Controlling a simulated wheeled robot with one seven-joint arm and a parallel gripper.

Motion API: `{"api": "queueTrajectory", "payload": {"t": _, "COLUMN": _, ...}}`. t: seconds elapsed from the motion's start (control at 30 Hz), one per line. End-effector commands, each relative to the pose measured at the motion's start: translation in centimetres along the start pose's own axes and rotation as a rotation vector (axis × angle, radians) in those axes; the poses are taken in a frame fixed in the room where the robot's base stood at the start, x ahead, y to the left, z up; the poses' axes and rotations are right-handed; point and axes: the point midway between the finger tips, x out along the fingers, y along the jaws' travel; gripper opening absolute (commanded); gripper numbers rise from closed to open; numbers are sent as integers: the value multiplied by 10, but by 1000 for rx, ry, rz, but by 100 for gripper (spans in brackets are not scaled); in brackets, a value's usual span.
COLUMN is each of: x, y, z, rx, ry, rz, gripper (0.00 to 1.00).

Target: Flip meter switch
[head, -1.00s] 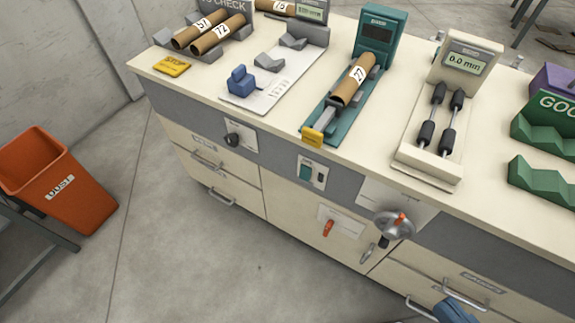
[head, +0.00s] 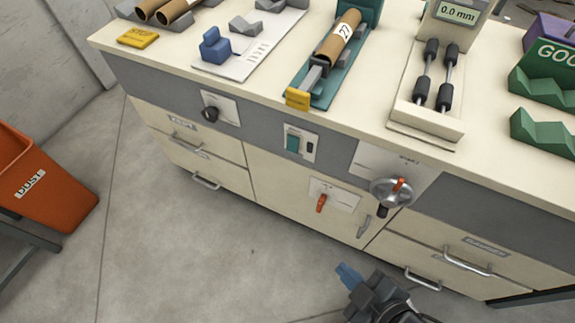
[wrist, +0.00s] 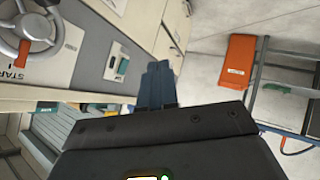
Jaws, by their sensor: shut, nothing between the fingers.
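On the bench's grey front band, a white plate carries a green rocker switch (head: 293,143) with a dark slot beside it. The rocker also shows in the wrist view (wrist: 122,66). I cannot tell from its label whether it is the meter's. A meter (head: 455,14) reading 0.0 mm stands on the bench top above, at the right. My gripper (head: 347,275) is below and in front of the bench front, down and right of the rocker and clear of it. Its blue fingers (wrist: 158,84) are closed together and empty.
A handwheel (head: 393,192) with a red knob sticks out right of the rocker. A red lever (head: 321,203) sits below it and a black knob (head: 210,114) to its left. Drawer handles protrude. An orange dust bin (head: 45,190) stands left; floor between is clear.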

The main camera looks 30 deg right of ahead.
Motion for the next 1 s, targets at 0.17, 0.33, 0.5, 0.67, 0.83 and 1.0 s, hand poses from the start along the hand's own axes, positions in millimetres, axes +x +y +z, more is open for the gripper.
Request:
{"api": "queueTrajectory", "payload": {"t": 0.17, "x": 96, "y": -20, "z": 18, "rx": -226, "ry": -141, "rz": 75, "gripper": 0}}
{"api": "queueTrajectory", "payload": {"t": 0.33, "x": 163, "y": -20, "z": 5, "rx": -413, "ry": -270, "rz": 223, "gripper": 0}}
{"api": "queueTrajectory", "payload": {"t": 0.5, "x": 208, "y": -12, "z": -34, "rx": -542, "ry": -379, "rz": 435, "gripper": 0}}
{"api": "queueTrajectory", "payload": {"t": 0.67, "x": 222, "y": -5, "z": -84, "rx": -592, "ry": -453, "rz": 652, "gripper": 0}}
{"api": "queueTrajectory", "payload": {"t": 0.83, "x": 219, "y": -3, "z": -124, "rx": -589, "ry": -497, "rz": 818, "gripper": 0}}
{"api": "queueTrajectory", "payload": {"t": 1.0, "x": 214, "y": -2, "z": -140, "rx": -579, "ry": -514, "rz": 884, "gripper": 0}}
